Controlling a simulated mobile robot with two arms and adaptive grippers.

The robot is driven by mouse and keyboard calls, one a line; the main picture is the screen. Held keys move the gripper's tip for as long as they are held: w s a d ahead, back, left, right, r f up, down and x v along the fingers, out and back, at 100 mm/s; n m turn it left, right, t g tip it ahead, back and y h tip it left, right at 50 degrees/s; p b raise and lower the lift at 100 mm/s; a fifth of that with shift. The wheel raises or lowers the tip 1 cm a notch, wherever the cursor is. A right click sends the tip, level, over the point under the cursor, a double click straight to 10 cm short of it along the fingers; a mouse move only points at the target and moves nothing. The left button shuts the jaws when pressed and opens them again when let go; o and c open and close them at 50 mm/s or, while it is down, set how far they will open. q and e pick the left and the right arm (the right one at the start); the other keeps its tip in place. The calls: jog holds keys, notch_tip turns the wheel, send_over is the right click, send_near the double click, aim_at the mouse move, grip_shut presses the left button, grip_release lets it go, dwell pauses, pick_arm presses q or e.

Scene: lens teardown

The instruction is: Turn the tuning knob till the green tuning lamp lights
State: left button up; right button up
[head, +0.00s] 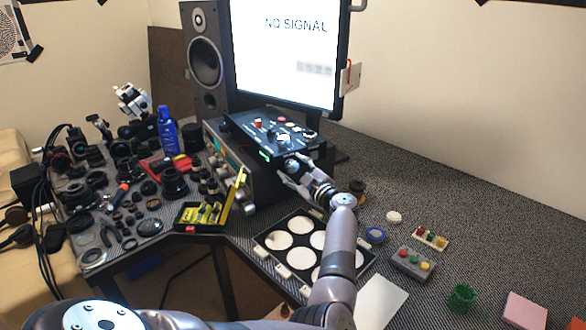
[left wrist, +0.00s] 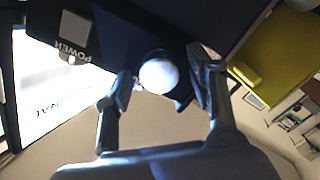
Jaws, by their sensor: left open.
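The black control box (head: 245,130) stands below the monitor, with knobs and small lamps on its top and a glowing green mark (head: 265,154) on its front. I cannot tell whether that mark is the tuning lamp. My left gripper (head: 287,174) is at the right end of the box's front face. In the left wrist view a pale round knob (left wrist: 158,75) sits between the two spread fingers of the gripper (left wrist: 160,68), which look apart from it. The fingers partly cover the knob in the head view. My right gripper is not in view.
The monitor (head: 288,60) reads "NO SIGNAL". A speaker (head: 206,62) stands left of it. A yellow-lidded case (head: 201,216) lies open in front. A tray with white discs (head: 262,242) lies under my forearm. Lenses and tools crowd the left; the back right is clear.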

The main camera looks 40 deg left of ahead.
pick_arm(q)
jog(key=shift+c, duration=0.2)
jog(key=c, duration=1.1)
jog(key=shift+n+b, duration=0.45)
jog(key=shift+n, duration=1.05)
jog(key=o, duration=1.1)
jog(key=shift+o, duration=0.2)
notch_tip(320, 180, up, 10)
